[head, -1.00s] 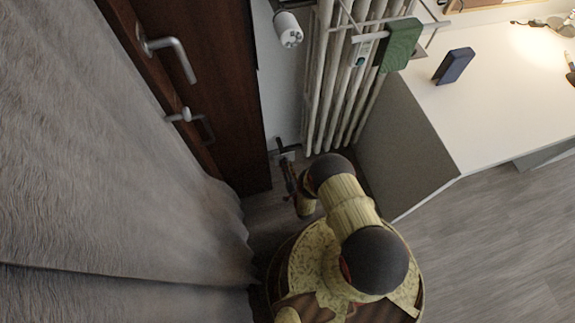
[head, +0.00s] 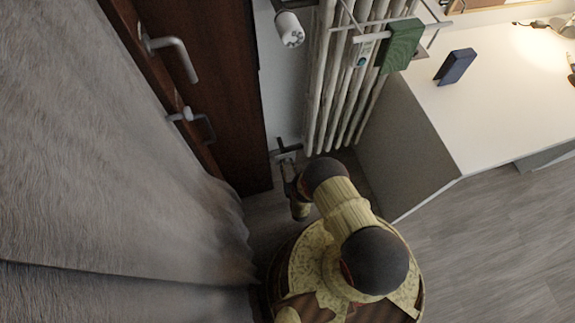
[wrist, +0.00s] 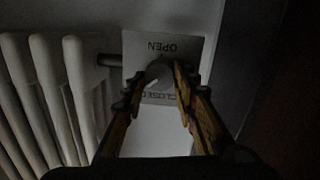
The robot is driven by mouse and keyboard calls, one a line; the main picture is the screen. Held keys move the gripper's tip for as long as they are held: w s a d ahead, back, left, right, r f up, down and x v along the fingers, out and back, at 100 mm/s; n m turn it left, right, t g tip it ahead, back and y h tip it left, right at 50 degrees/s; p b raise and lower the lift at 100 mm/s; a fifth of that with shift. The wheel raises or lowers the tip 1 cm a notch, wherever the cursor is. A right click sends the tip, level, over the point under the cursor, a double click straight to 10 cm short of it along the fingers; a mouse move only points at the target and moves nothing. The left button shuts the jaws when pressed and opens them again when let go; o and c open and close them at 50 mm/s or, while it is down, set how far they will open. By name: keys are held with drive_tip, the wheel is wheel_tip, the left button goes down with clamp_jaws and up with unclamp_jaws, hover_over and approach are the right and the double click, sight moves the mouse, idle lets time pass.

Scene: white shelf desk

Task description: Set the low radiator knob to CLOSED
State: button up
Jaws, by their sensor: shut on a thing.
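The low radiator knob (wrist: 158,74) is a round grey dial in the wrist view. It sits on a pale plate (wrist: 188,47) that reads OPEN at the top of the picture and CLOSED at the bottom, both upside down. A light mark on the knob seems to point to the lower left, between the two words. My gripper (wrist: 160,85) is shut on the knob, one finger on each side, and the right finger partly covers the plate. In the head view my gripper (head: 287,172) is low by the radiator's foot, and the knob's face cannot be made out.
The white radiator (head: 345,85) stands right of the knob, with a green item (head: 401,44) on its rack. An upper white knob (head: 289,29) is higher up. The brown door (head: 215,90) and grey curtain (head: 110,170) are left; the desk (head: 480,110) is right.

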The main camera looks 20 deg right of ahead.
drive_tip(key=n, duration=0.5)
drive_tip(key=shift+s+a+f+h, duration=0.1)
drive_tip(key=shift+a+f+h, duration=0.1)
drive_tip(key=shift+h, duration=0.1)
drive_tip(key=shift+f+n+t, duration=0.1)
drive_tip(key=shift+n+t, duration=0.3)
drive_tip(key=shift+n, duration=1.8)
drive_tip(key=o, duration=1.1)
drive_tip(key=shift+o, duration=0.3)
drive_tip(key=shift+r, duration=0.25)
wheel_tip(320, 180, up, 10)
hover_over(287, 158)
drive_tip(key=s+a, duration=0.1)
drive_tip(key=s, duration=0.2)
drive_tip(key=shift+s+f, duration=0.1)
drive_tip(key=shift+f, duration=0.05)
